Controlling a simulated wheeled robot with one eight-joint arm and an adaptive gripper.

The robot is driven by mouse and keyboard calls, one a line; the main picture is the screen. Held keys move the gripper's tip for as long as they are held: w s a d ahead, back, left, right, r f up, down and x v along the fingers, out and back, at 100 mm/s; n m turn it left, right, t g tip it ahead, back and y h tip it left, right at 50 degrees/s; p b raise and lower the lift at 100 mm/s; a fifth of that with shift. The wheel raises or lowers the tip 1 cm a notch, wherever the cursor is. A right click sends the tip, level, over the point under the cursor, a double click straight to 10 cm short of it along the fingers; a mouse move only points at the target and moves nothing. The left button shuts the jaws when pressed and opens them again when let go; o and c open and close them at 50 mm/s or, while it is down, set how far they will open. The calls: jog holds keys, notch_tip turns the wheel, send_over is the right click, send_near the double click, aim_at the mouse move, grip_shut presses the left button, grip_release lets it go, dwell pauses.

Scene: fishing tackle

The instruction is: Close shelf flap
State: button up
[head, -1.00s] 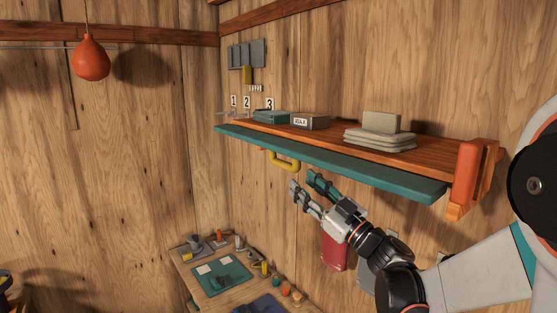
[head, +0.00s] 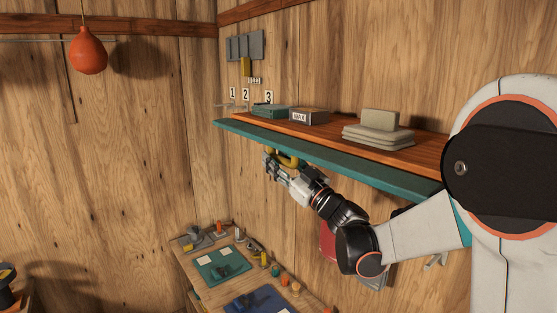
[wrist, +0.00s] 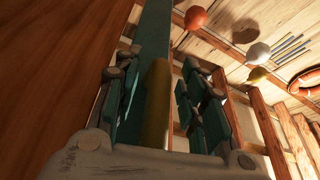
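The shelf flap (head: 330,160) is a long teal board along the front edge of the wooden shelf (head: 320,136). In the head view it lies roughly flat, its right end hidden behind my arm. A yellow handle (head: 288,160) is on its underside, partly covered by my gripper (head: 279,163). In the wrist view the flap (wrist: 156,30) runs up the picture and the handle (wrist: 157,95) stands between the two teal fingers of my gripper (wrist: 160,95). The fingers are apart, one on each side, with a visible gap on the right side; contact on the left is unclear.
A teal box (head: 270,111), a grey labelled box (head: 309,117) and a stack of grey pads (head: 378,135) sit on the shelf. A workbench (head: 208,288) with tools stands below. An orange buoy (head: 88,57) hangs at the left.

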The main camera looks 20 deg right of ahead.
grip_shut()
